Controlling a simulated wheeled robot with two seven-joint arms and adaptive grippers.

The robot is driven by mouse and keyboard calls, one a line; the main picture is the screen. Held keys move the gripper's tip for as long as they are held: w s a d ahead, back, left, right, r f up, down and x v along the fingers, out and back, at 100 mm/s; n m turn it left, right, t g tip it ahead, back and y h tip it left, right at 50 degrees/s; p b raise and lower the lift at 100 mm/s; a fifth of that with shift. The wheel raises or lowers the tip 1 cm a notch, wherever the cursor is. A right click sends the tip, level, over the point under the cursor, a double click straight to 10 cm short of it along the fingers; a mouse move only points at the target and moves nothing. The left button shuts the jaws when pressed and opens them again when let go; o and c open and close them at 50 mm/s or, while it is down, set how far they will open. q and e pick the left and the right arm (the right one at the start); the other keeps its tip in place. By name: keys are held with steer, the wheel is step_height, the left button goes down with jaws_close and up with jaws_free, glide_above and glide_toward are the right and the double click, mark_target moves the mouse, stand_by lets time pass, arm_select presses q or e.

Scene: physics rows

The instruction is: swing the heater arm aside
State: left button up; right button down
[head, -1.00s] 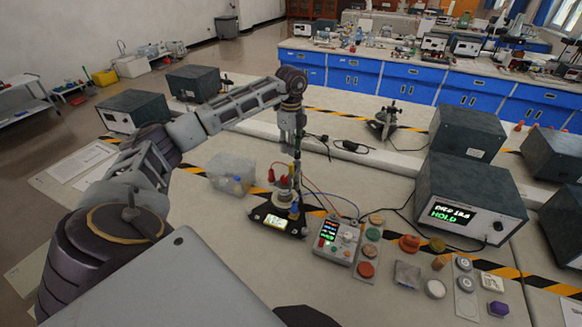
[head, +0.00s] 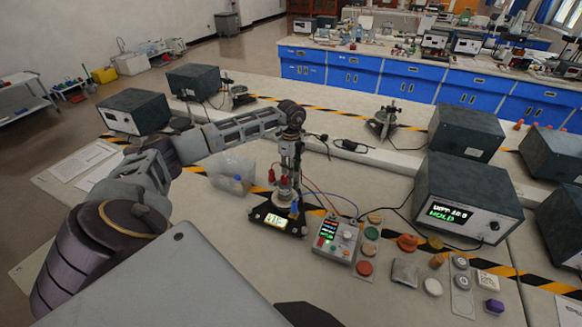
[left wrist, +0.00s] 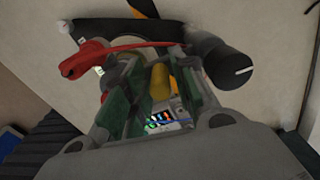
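A small apparatus with a black base (head: 277,219) and a lit display stands in the middle of the bench in the head view. A thin upright and red clips (head: 283,181) rise from it. My left gripper (head: 291,160) points down right over its top. In the left wrist view, a red arm-like part (left wrist: 88,58) and a black cylinder (left wrist: 222,62) lie just beyond the fingers. The gripper's green-padded fingers stand apart, with a yellow cylinder (left wrist: 160,82) seen between them; I cannot tell whether they touch it. I cannot tell for sure which part is the heater arm. My right gripper is not in view.
A grey control box (head: 338,240) with buttons stands right beside the apparatus, joined by red and blue leads. Several caps and pucks lie further right, before a large dark instrument (head: 465,190).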

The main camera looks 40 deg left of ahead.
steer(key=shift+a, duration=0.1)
arm_select(q)
jaws_close()
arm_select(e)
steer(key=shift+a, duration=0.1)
